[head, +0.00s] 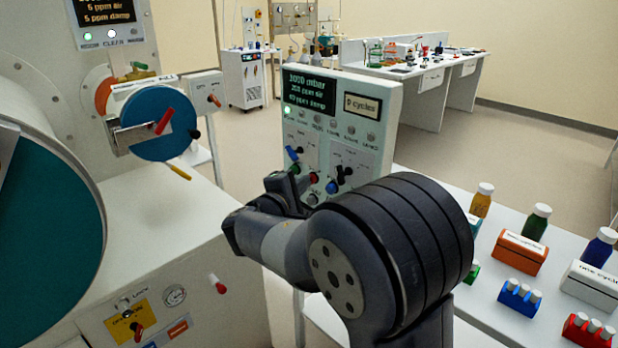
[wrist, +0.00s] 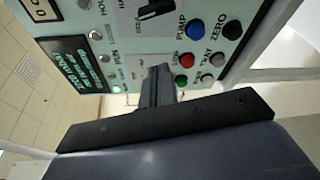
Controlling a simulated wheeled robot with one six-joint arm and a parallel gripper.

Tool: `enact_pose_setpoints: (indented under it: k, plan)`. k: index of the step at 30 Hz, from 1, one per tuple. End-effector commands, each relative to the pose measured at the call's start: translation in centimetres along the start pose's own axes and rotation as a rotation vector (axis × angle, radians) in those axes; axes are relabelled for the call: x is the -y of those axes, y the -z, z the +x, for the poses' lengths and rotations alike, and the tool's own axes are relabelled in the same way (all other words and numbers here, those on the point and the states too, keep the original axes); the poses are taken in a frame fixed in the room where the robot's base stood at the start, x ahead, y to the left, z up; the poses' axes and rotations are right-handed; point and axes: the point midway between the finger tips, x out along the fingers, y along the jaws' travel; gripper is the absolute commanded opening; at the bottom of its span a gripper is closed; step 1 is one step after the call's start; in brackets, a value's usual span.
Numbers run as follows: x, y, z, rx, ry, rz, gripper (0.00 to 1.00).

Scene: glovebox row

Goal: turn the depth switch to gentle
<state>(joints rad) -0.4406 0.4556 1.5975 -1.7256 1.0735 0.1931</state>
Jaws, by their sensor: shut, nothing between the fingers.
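The instrument panel (head: 340,120) stands upright with a lit display and two turn switches. One switch has a blue lever (head: 293,153). The other has a black lever (head: 344,172), also in the wrist view (wrist: 155,10). Neither label is readable enough to tell which is the depth switch. My gripper (head: 294,170) is shut and empty, just below the blue lever. In the wrist view its fingers (wrist: 158,75) point at the panel and hide the spot where the blue lever sits. I cannot tell whether they touch it.
Red (wrist: 186,59), blue (wrist: 194,28) and black (wrist: 232,30) buttons are close beside my fingers. The glovebox (head: 170,230) is on the left. A white bench (head: 500,310) with bottles and boxes stands at the right. Open floor lies behind.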

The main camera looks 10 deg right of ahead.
Motion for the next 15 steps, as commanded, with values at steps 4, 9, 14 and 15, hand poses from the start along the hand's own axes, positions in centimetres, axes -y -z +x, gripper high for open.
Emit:
enact_pose_setpoints:
  k: [4, 9, 14, 15]
  plan:
    - [0.0, -0.2, 3.4, 0.004, 0.004, -0.003, 0.00]
    - [0.0, -0.2, 7.1, 0.004, 0.005, -0.001, 0.00]
    - [-0.1, -2.0, 6.9, 0.001, 0.002, 0.000, 0.00]
    - [-0.1, -2.5, 6.7, 0.001, 0.003, 0.001, 0.00]
